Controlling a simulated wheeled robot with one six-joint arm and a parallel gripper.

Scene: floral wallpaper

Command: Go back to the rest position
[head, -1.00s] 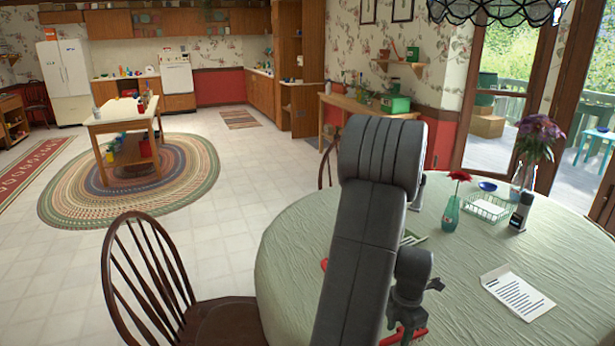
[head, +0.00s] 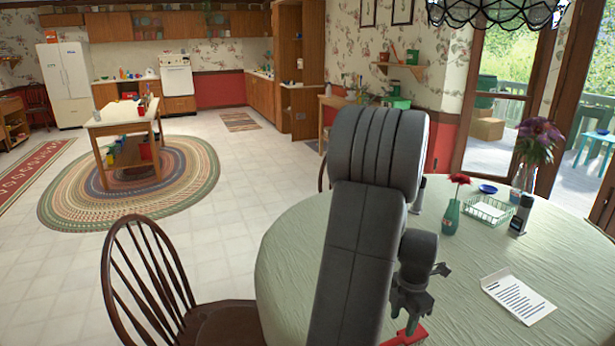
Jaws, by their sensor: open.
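My dark grey arm (head: 362,240) rises from the bottom of the head view in front of the round table. My gripper (head: 410,302) hangs at the right side of the arm, low over the near part of the table. It is open, and I see nothing held in it. Its fingertips are partly hidden and hard to make out. A red piece (head: 405,337) shows just below it at the bottom edge; I cannot tell whether it belongs to the gripper or lies on the table.
The round table (head: 300,235) has a green cloth. On it are a printed sheet (head: 518,298), a green vase (head: 450,215) with a red flower, a wire basket (head: 490,210), a blue dish (head: 488,189) and a purple bouquet (head: 540,145). A wooden chair (head: 160,275) stands at left.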

